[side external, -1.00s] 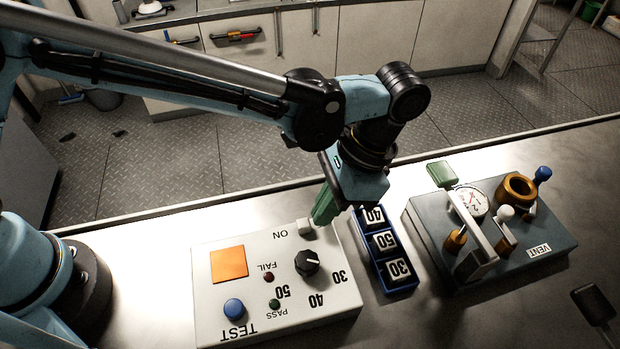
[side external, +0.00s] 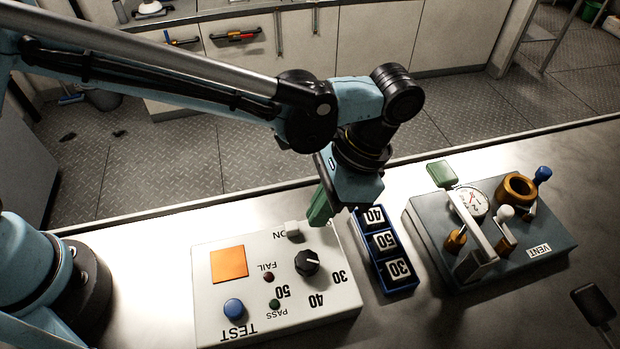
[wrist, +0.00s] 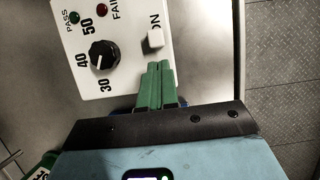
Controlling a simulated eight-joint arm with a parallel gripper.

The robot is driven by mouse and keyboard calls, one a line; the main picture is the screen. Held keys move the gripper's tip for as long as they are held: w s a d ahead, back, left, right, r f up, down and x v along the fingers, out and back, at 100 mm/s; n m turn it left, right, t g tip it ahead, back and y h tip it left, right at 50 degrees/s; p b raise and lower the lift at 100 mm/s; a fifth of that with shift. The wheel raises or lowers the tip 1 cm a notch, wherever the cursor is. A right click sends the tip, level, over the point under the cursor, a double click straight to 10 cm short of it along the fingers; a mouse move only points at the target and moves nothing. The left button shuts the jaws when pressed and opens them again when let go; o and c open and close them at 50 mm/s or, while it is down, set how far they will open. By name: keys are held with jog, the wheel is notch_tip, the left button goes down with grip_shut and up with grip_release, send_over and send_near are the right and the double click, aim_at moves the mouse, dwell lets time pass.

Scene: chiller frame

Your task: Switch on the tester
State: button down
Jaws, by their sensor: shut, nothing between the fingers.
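The tester (side external: 215,305) is a pale box on the bench with an orange square (side external: 229,264), a blue TEST button (side external: 234,309), a black dial (side external: 307,262), and FAIL and PASS lamps. Its white switch knob (side external: 293,228) sits against the ON label, partly covering it; the wrist view shows the knob (wrist: 155,39) over the lettering too. My gripper (side external: 317,219) is shut and empty, its green fingers beside the knob on the side away from the label. In the wrist view the fingertips (wrist: 158,66) appear slightly apart from the knob; contact cannot be told for certain.
A blue rack (side external: 401,287) with blocks numbered 30, 50 and 40 stands close to the tester. A grey vent unit (side external: 545,247) with gauge and levers is further right. Bare bench lies in front of the rack.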

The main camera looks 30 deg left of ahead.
jog(key=shift+w+d+r, duration=0.1)
jog(key=shift+w+d, duration=0.85)
jog(key=v, duration=0.9)
jog(key=shift+r, duration=0.4)
